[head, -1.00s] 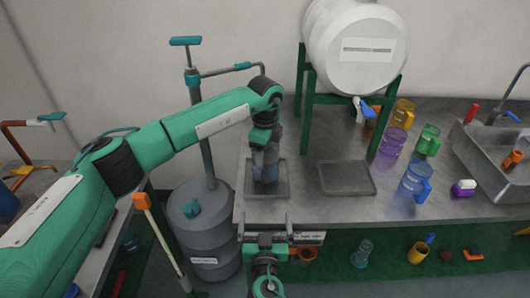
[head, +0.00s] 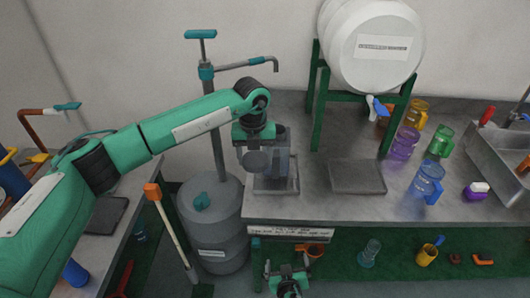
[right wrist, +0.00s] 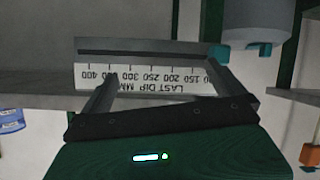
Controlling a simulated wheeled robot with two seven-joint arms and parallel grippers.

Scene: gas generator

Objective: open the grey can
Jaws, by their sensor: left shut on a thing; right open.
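The grey can (head: 282,166) stands on a dark square tray (head: 289,188) at the left end of the counter, partly hidden by my left gripper. My left gripper (head: 254,146) is shut on a small round grey piece, which looks like the can's lid (head: 256,161). That piece is at the can's upper left; whether it is fully apart from the can is hard to tell. My right gripper (head: 287,274) is open and empty, low in front of the counter edge. In the right wrist view its fingers (right wrist: 163,72) spread before a scale label (right wrist: 150,81).
A grey drum (head: 220,232) with a hand pump stands left of the counter. A white barrel (head: 372,45) sits on a green stand. An empty dark tray (head: 357,177) lies right of the can. Coloured jugs (head: 427,180) and a sink (head: 500,160) are further right.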

